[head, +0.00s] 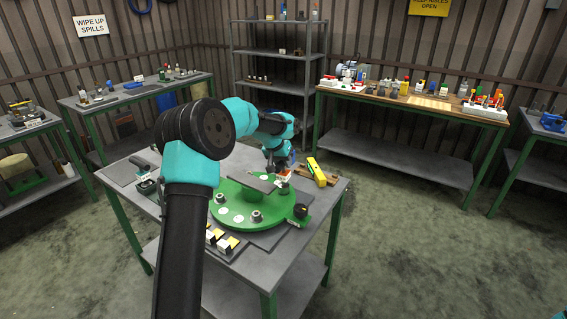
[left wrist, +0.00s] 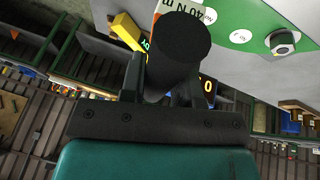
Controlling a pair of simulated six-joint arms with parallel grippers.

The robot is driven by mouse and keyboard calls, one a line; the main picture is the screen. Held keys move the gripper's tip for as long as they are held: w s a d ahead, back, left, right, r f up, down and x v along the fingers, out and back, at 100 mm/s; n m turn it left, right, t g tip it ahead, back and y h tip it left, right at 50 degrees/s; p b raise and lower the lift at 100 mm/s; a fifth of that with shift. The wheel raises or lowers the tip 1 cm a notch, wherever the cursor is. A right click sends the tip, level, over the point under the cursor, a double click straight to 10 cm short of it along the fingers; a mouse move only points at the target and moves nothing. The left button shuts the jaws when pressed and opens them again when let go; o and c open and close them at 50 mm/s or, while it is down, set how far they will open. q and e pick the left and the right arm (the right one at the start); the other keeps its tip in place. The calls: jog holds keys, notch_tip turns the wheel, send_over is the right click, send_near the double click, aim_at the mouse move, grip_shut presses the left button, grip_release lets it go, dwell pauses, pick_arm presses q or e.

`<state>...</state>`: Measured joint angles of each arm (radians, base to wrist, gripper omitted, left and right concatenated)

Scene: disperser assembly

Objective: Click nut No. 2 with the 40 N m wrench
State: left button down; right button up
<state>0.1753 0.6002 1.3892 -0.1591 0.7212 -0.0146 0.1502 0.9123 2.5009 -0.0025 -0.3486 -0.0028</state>
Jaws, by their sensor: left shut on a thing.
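My left gripper (head: 278,166) is over the far edge of the green disc (head: 238,201) on the centre table. In the left wrist view the gripper (left wrist: 172,85) is shut on the black handle of a wrench (left wrist: 180,40). A white tag by the handle reads 40 N m (left wrist: 183,8). One hex nut (head: 220,198) stands on the left of the disc and another nut (head: 256,215) at its front. A nut (left wrist: 283,40) also shows in the left wrist view, near a partly hidden number label. I cannot tell which nut is No. 2. The wrench head is hidden. My right gripper is out of view.
A yellow tool (head: 316,172) lies on a wooden holder behind the disc. A black, yellow-marked device (head: 300,212) is at the disc's right edge. Small yellow-and-white blocks (head: 222,241) sit at the table's front. Side benches stand clear of the centre table.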

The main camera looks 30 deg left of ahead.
pick_arm(q)
jog(key=shift+r, duration=2.55)
